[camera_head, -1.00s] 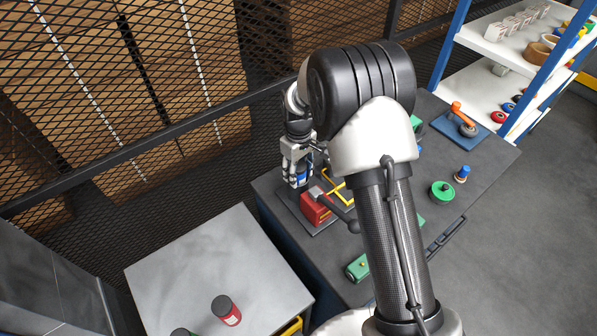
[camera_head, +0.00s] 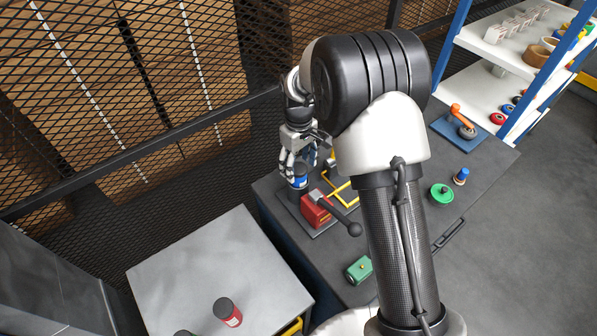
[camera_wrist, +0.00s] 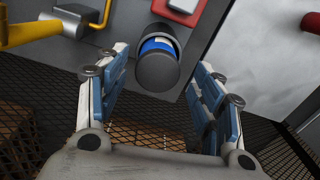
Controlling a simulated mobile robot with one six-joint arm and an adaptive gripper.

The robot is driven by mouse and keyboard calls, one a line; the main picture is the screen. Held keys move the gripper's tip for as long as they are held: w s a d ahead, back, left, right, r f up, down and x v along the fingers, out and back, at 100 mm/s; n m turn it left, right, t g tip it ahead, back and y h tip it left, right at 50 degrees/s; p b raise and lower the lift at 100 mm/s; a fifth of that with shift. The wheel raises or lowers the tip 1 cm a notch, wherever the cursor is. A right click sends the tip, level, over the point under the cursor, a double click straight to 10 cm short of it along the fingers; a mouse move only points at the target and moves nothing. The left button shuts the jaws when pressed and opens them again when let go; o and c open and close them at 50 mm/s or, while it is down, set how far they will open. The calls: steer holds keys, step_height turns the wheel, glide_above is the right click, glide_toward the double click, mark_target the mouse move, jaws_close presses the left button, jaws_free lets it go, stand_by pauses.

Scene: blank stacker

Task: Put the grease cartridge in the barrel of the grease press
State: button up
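The grease cartridge, a cylinder with a blue band (camera_head: 299,182) and a dark end cap (camera_wrist: 157,72), stands under my gripper. In the wrist view its lower part sits inside a dark round cup (camera_wrist: 165,33), which looks like the barrel of the grease press; the blue band and cap stick out. The grease press has a red block (camera_head: 316,210) and a dark lever beside the barrel. My gripper (camera_head: 298,165) is open above the cartridge. In the wrist view its fingers (camera_wrist: 158,85) stand apart on both sides of the cap, with gaps visible.
A yellow bent bar (camera_head: 345,186) is right of the cartridge. A green box (camera_head: 359,269), a green round part (camera_head: 442,192) and a blue-topped piece (camera_head: 461,176) stand on the bench. Mesh fencing is behind.

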step_height(320, 180, up, 7)
steer(key=shift+r+p, duration=0.15)
steer(key=shift+p, duration=0.3)
steer(key=s+d+r+m+t, duration=0.1)
steer(key=s+d+r+m, duration=0.15)
steer(key=s+r, duration=0.45)
steer(key=s+d+r+m+t, duration=0.1)
steer(key=s+d+r, duration=0.35)
steer(key=r, duration=0.45)
steer(key=s+d+m+t, duration=0.1)
steer(key=s+d+m, duration=0.1)
steer(key=s, duration=0.8)
steer(key=s+d+r+m+t, duration=0.1)
steer(key=s+d+m, duration=0.1)
steer(key=s, duration=0.8)
steer(key=shift+s+d+m+t, duration=0.15)
steer(key=shift+d+m+t, duration=0.05)
steer(key=shift+m+t, duration=0.15)
step_height(320, 180, down, 8)
steer(key=b, duration=0.8)
steer(key=shift+f, duration=0.15)
